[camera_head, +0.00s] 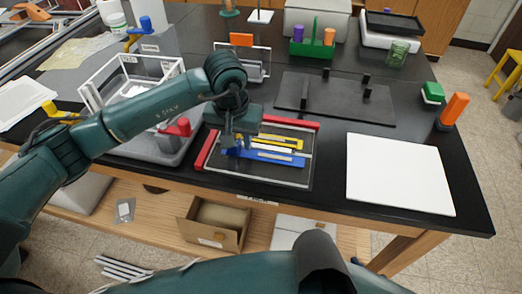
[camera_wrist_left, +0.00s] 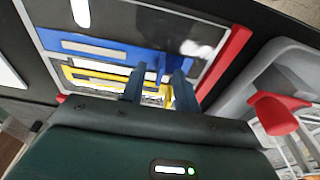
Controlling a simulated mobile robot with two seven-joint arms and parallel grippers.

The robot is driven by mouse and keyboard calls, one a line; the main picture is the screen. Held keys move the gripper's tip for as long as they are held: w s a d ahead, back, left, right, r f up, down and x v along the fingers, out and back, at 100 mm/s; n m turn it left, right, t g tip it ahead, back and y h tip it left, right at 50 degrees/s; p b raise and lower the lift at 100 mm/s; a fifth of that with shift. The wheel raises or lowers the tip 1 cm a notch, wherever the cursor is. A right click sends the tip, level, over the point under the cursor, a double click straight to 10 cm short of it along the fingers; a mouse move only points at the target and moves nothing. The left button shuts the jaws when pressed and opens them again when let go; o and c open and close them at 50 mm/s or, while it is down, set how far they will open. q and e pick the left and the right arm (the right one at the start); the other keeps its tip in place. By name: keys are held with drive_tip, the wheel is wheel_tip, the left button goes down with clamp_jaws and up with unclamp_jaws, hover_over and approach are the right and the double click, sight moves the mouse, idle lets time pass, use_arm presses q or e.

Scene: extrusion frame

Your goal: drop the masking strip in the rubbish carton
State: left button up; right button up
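A framed tray (camera_head: 308,172) with red end pieces lies on the black bench. In it are a blue strip (camera_head: 278,158), a pale strip (camera_head: 272,149) and a yellow strip (camera_head: 285,141); I cannot tell for sure which is the masking strip. The left wrist view also shows the blue strip (camera_wrist_left: 90,48) and the yellow strip (camera_wrist_left: 105,83). My left gripper (camera_head: 236,148) is low over the tray's left part. Its fingers (camera_wrist_left: 159,88) are apart over the strips, with nothing clearly held. A brown open carton (camera_head: 212,236) stands on the shelf below. My right gripper is out of view.
A grey bin with a red handle (camera_head: 178,128) stands left of the tray. A white board (camera_head: 397,174) lies to the right, and a dark plate with posts (camera_head: 335,97) lies behind. An orange-topped holder (camera_head: 454,109) stands at the right edge.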

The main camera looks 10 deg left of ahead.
use_arm(q)
clamp_jaws()
idle(0.5)
